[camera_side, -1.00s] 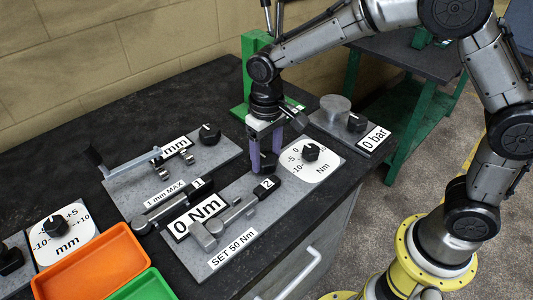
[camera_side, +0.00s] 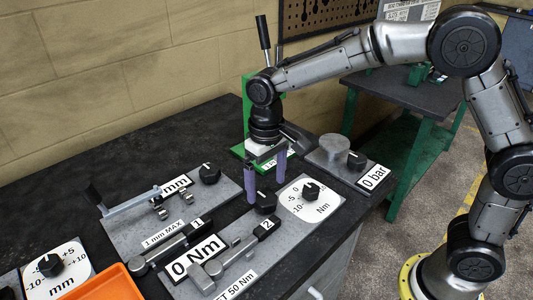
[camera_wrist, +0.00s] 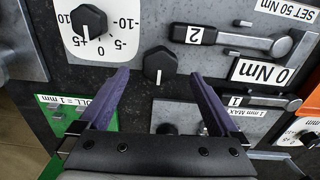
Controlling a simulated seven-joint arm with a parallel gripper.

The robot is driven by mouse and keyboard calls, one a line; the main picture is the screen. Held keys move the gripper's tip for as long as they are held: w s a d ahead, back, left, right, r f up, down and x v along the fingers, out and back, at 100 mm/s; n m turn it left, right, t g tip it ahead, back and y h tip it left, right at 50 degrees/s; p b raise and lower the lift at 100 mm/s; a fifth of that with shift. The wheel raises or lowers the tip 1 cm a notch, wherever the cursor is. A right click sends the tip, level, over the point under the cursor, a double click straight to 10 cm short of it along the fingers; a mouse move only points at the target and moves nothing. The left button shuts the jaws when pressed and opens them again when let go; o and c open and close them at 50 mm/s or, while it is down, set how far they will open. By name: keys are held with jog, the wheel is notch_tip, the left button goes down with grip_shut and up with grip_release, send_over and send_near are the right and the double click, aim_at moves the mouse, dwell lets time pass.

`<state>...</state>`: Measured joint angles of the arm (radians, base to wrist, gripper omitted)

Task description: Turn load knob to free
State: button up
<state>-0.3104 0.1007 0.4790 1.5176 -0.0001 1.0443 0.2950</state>
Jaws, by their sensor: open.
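A black knob (camera_side: 265,204) stands by the upper corner of the 0 Nm plate; no label beside it is readable. In the wrist view this knob (camera_wrist: 160,64) shows a white mark pointing down the picture. My gripper (camera_side: 265,190) is open and empty, with purple fingers pointing down just above and behind the knob. In the wrist view the knob is beyond the gap between the fingertips (camera_wrist: 160,76), apart from both. Other black knobs are on the Nm dial (camera_side: 311,191), by the 0 bar plate (camera_side: 357,160) and on the mm plate (camera_side: 209,173). I cannot tell which is the load knob.
The 0 Nm plate (camera_side: 232,283) carries wrench 2 (camera_side: 250,237). Wrench 1 (camera_side: 175,245) and a long lever (camera_side: 125,202) are to the left. A green stand (camera_side: 250,120) with upright handles is behind my gripper. An orange tray (camera_side: 108,285) is at the front left.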

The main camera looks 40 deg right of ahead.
aim_at(267, 197)
notch_tip(267, 197, up, 10)
dwell(0.3)
jog(key=s+d+r+m+t, duration=0.2)
jog(key=s+d+r+t, duration=0.1)
jog(key=s+d+r, duration=0.6)
jog(key=s+d+f+n+t, duration=0.1)
jog(key=s+d+f+t, duration=0.1)
jog(key=s+f, duration=0.8)
jog(key=s+d, duration=0.1)
jog(key=s, duration=0.2)
jog(key=shift+s+d+n+t, duration=0.25)
jog(key=shift+s+n+t, duration=0.05)
jog(key=shift+n, duration=0.1)
